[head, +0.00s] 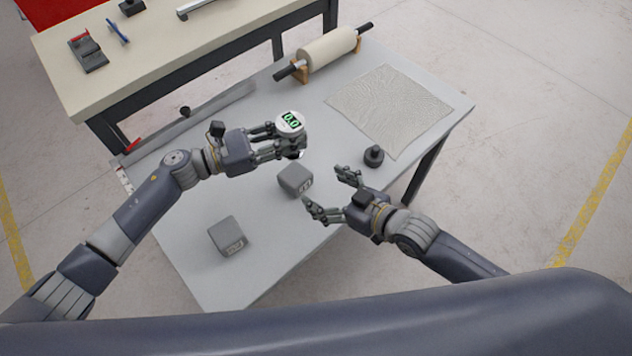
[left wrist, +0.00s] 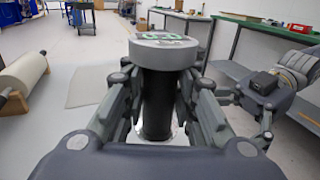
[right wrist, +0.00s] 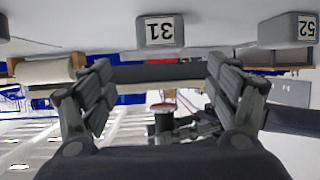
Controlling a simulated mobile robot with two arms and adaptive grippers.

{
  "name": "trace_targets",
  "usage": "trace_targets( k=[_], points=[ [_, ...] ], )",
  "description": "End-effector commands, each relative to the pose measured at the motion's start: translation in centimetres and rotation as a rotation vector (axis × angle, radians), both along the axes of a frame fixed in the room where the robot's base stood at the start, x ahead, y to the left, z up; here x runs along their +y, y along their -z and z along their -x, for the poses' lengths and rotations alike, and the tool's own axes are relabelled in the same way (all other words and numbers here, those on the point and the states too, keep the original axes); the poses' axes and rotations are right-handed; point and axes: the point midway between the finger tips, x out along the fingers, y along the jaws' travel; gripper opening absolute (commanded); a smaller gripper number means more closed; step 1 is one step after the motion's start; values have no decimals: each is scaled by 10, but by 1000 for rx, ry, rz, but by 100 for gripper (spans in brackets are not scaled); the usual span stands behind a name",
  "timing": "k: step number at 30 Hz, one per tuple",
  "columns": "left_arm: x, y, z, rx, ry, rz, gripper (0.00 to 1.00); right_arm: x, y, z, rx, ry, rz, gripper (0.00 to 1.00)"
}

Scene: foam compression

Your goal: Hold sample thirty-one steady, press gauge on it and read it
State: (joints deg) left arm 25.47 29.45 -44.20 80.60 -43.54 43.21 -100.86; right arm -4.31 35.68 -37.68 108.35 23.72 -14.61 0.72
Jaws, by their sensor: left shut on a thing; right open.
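The grey foam block labelled 31 (head: 295,180) stands on the grey table, and it also shows at the top of the right wrist view (right wrist: 160,30). My left gripper (head: 283,140) is shut on the gauge (head: 290,123), around its dark shaft (left wrist: 158,105). The gauge's round head has a green display reading 0.0. It is held beyond the block, apart from it. My right gripper (head: 328,192) is open and empty, with its fingers just to the right of block 31, not closed on it.
A second numbered grey block (head: 227,238) stands nearer the front left. A textured mat (head: 390,108) and a roll on a stand (head: 327,48) lie farther back. A beige-topped bench (head: 150,50) adjoins behind.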

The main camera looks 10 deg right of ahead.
Motion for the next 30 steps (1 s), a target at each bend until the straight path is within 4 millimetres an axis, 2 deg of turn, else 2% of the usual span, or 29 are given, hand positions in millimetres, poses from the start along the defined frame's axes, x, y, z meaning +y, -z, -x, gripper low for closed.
trace_targets(
  k=[15, 22, 30],
  points=[
    [0, -1, 0, -2, 0, 2, 0, 56, 33, -62, 1, 0, -4, 82],
    [0, -1, 0, -2, 0, 2, 0, 69, 42, -77, 3, 0, -6, 82],
    [0, -1, 0, -2, 0, 2, 0, 71, 44, -79, 2, 0, -5, 82]
  ],
)
